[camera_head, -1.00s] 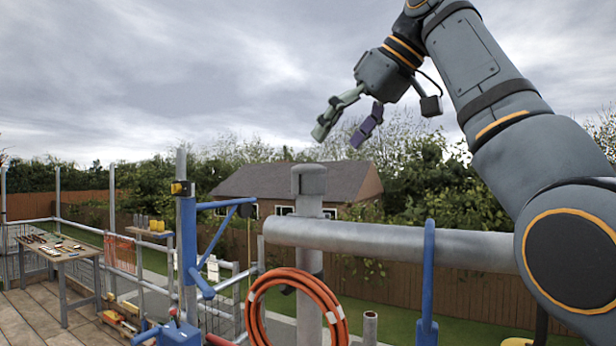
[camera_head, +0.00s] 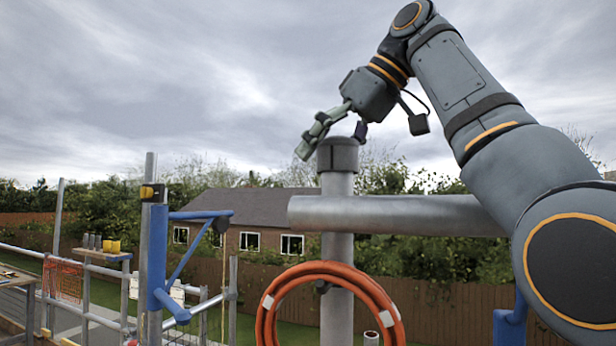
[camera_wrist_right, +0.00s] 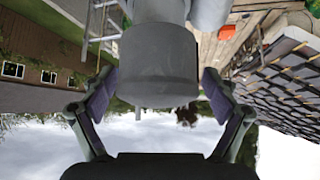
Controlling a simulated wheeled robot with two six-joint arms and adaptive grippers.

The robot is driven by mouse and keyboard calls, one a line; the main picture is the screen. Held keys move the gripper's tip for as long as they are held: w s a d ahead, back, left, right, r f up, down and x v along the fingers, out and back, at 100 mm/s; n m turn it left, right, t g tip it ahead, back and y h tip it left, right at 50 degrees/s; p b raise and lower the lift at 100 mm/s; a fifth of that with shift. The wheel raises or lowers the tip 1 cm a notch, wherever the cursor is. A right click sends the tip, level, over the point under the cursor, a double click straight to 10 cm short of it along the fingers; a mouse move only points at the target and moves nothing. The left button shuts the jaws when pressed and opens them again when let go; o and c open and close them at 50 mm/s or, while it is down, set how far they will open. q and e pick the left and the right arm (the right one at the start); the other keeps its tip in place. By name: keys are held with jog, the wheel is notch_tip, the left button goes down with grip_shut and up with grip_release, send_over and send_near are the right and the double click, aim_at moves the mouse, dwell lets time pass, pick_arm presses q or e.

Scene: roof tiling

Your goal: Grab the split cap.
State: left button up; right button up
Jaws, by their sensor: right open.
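The cap (camera_head: 338,155) is a dark grey cylinder on top of an upright metal post (camera_head: 338,255). No split in it can be made out. My right gripper (camera_head: 331,141) is open at the top of the cap, with one green finger to its left and a purple-padded finger at its upper right. In the right wrist view the cap (camera_wrist_right: 158,65) fills the space between the two open fingers (camera_wrist_right: 158,100), with a gap showing on each side. Contact with the cap cannot be seen. My left gripper is not in view.
A thick horizontal pipe (camera_head: 420,215) crosses by the post below the cap. An orange hose coil (camera_head: 268,318) hangs lower on the post. A blue bracket frame (camera_head: 158,255) and railings stand to the left. Open sky is above the cap.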

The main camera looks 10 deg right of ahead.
aim_at(345, 148)
jog(key=shift+w+f, duration=0.15)
jog(key=shift+w, duration=0.1)
jog(key=shift+s+d, duration=0.2)
jog(key=shift+d, duration=0.1)
jog(key=shift+s+d+r, duration=0.25)
jog(key=shift+s+d, duration=0.2)
jog(key=shift+s, duration=0.2)
jog(key=shift+s+d+r, duration=0.2)
jog(key=shift+s+d, duration=0.2)
jog(key=shift+s, duration=0.2)
jog(key=c, duration=0.4)
jog(key=shift+w+a, duration=0.15)
jog(key=shift+a, duration=0.05)
jog(key=shift+c, duration=1.4)
jog(key=shift+w+a+f, duration=0.15)
jog(key=shift+w+a, duration=0.1)
jog(key=shift+w, duration=0.05)
jog(key=shift+c, duration=1.1)
jog(key=shift+w, duration=0.15)
jog(key=shift+c, duration=1.5)
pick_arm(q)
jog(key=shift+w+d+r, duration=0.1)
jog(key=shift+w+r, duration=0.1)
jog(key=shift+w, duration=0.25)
